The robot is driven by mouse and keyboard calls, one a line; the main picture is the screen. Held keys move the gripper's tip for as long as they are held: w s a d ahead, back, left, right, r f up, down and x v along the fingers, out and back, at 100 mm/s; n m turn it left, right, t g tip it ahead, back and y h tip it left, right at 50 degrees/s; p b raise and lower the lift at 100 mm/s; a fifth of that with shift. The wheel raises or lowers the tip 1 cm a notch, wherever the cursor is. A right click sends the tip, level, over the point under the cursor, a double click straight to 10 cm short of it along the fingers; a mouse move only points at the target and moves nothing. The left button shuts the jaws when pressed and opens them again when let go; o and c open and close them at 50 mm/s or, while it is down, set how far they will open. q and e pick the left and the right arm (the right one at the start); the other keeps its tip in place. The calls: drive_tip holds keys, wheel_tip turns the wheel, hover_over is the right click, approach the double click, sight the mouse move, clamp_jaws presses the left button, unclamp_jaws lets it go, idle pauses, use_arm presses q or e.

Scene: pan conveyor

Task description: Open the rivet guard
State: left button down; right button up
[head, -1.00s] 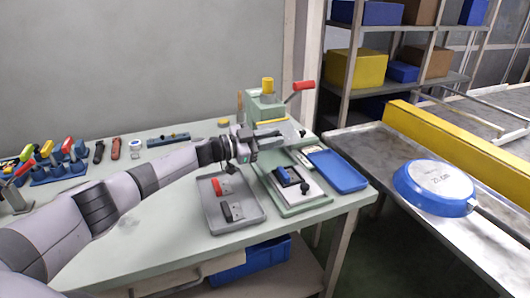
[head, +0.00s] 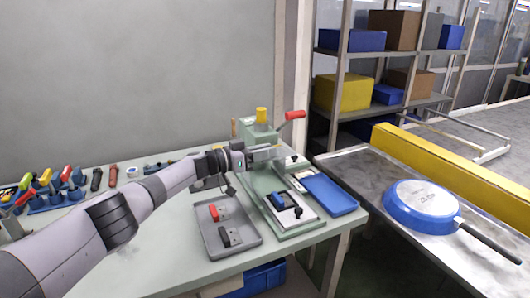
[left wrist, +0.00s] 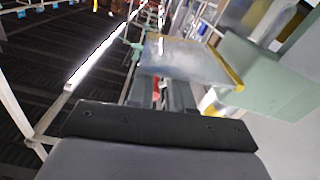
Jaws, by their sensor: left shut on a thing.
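The green rivet press (head: 260,136) stands at the back right of the bench, with a yellow cap and a red-handled lever (head: 290,116). My left gripper (head: 272,153) is in front of the press and is shut on the rivet guard, though the grip itself is partly hidden. In the left wrist view the guard (left wrist: 185,55) is a clear, hazy panel with a yellow edge, just beyond my fingers (left wrist: 160,95). A bit of red shows between the fingers. In the head view the guard is mostly hidden by my gripper. My right gripper is out of view.
Below my gripper lie a grey tray (head: 236,251) with red and black parts, a press base plate with a small fixture (head: 284,201), and a blue tray (head: 330,194). A blue pan (head: 424,206) lies on the conveyor at the right.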

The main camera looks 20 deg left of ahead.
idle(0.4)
use_arm(q)
drive_tip(key=c, duration=1)
unclamp_jaws()
drive_tip(key=shift+c, duration=0.2)
drive_tip(key=shift+s+a, duration=0.1)
drive_tip(key=shift+s+a+p, duration=0.4)
drive_tip(key=shift+s+a, duration=0.05)
drive_tip(key=shift+p+v, duration=0.4)
drive_tip(key=shift+v, duration=2.45)
